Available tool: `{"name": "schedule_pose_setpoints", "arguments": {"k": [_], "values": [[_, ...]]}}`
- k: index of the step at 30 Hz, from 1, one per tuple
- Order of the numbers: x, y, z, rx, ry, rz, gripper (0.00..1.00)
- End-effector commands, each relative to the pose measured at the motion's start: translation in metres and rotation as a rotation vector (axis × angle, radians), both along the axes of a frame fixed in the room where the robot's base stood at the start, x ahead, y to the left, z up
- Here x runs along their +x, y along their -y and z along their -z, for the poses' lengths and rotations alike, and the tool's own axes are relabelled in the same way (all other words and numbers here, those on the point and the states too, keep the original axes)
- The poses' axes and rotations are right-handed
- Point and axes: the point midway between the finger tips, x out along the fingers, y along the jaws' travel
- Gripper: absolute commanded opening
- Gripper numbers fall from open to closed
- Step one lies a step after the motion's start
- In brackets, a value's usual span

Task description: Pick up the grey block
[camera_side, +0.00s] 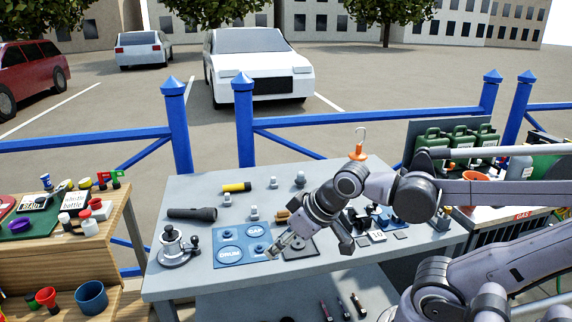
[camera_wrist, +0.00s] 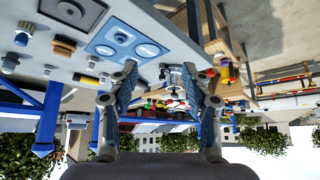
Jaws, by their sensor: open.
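My gripper (camera_side: 280,246) hangs over the near middle of the grey table, its fingers close to the right edge of the blue mat. In the wrist view its two fingers (camera_wrist: 160,82) stand wide apart, with nothing held between them. No plain grey block can be made out for certain. A dark grey square piece with a round centre (camera_side: 301,248) lies on the table just right of the mat, partly hidden by my gripper. It also shows at upper left in the wrist view (camera_wrist: 64,46), clear of the fingers.
The blue mat (camera_side: 226,259) has printed circles and small parts. A metal winch (camera_side: 173,246) stands left of it, with a black torch (camera_side: 192,213) behind. My arm covers the right side.

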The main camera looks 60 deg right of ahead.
Motion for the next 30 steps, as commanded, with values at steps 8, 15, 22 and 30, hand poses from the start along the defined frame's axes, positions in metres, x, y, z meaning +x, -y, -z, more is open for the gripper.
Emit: {"name": "schedule_pose_setpoints", "arguments": {"k": [8,15,22,30], "values": [[0.000,0.000,0.000,-0.002,0.000,-0.003,0.50],[0.021,0.012,-0.012,-0.159,-0.033,-0.173,0.50],[0.062,0.039,-0.025,-0.448,-0.118,-0.524,0.50],[0.112,0.076,-0.026,-0.743,-0.243,-0.969,0.50]]}}
